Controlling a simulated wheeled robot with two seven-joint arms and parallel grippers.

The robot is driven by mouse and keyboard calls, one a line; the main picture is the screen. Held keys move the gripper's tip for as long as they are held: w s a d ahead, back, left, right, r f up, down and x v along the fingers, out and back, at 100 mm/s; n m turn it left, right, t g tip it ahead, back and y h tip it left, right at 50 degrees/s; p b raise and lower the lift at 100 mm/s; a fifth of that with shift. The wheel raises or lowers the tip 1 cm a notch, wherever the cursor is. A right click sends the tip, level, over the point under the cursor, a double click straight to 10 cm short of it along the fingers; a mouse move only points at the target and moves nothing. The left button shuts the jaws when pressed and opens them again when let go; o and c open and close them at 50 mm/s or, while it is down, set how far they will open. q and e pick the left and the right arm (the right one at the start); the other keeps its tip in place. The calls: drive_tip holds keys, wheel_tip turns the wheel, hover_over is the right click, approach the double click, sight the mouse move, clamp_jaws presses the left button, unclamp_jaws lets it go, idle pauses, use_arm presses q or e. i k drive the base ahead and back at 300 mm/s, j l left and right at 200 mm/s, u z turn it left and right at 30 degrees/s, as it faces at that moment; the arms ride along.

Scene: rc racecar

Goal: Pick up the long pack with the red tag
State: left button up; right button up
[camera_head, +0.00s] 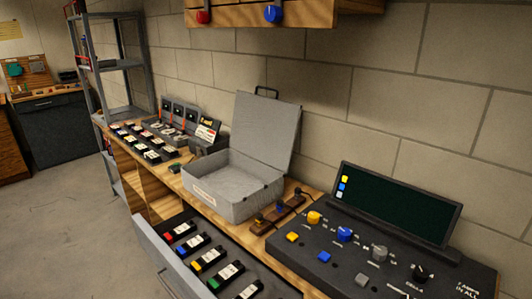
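A dark pack with a red tag (179,232) and a white label lies in the open drawer, at the end of its row farthest from me. Similar packs lie beside it in the row: one with a blue tag (197,246), one with a yellow tag (208,260) and others nearer, with green showing. Neither of my grippers is in view.
The drawer (152,246) is pulled out from the bench. A grey case (222,190) stands on the bench with its lid up. A dark control panel (372,258) with knobs and a screen fills the right. A wooden shelf (310,14) hangs above. Floor at left is clear.

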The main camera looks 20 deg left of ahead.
sight(171, 237)
drive_tip(key=u, duration=1.45)
